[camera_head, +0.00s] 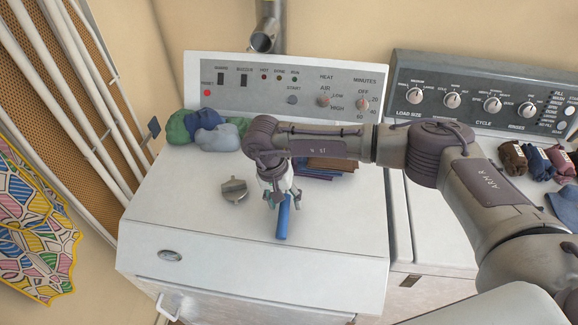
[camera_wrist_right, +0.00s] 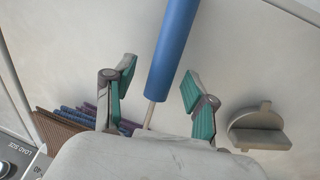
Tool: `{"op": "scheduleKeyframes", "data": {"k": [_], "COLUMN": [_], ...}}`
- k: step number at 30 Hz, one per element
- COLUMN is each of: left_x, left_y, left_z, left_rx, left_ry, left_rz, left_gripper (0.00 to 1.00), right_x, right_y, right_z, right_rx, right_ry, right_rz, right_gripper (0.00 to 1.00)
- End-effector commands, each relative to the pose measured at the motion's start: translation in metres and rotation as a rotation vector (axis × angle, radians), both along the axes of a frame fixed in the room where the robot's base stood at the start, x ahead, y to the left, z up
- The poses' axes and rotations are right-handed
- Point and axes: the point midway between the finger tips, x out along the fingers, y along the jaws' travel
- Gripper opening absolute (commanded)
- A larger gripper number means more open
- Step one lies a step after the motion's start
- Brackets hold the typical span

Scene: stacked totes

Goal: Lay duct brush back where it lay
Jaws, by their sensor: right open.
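The duct brush shows as a blue cylindrical handle (camera_head: 282,222) on the white dryer top, near its front edge. In the right wrist view the blue handle (camera_wrist_right: 172,52) runs up out of frame, and a thin pale rod comes from its lower end. The brush's other end is hidden behind my gripper. My right gripper (camera_head: 280,198) is over the brush, pointing down. In the wrist view its teal-padded fingers (camera_wrist_right: 158,85) are open, one on each side of the handle's end, with gaps on both sides. My left gripper is not in view.
A grey round piece with an upright tab (camera_head: 234,190) lies left of the gripper. Folded cloths (camera_head: 322,170) lie behind to the right, and rolled green and blue cloths (camera_head: 205,130) at the back left. The dryer's front left top (camera_head: 175,215) is clear.

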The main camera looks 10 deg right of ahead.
Motion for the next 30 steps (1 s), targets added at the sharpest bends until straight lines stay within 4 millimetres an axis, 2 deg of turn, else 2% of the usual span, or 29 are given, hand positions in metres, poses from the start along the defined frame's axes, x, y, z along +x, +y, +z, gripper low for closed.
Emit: {"op": "scheduleKeyframes", "data": {"k": [5,15,30], "left_x": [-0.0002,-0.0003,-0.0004], "left_y": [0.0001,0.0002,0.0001], "left_z": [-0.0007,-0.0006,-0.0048], "left_rx": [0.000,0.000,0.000], "left_ry": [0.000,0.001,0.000], "left_rz": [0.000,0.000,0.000], "left_gripper": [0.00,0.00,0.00], "right_x": [0.0001,0.0001,0.0012], "right_y": [0.0001,0.0001,-0.0001], "right_z": [-0.0008,-0.0003,0.0047], "right_rx": [0.000,0.000,0.001], "right_ry": [0.000,0.000,-0.003], "right_rz": [0.000,0.000,-0.001], "right_gripper": [0.56,0.01,0.00]}}
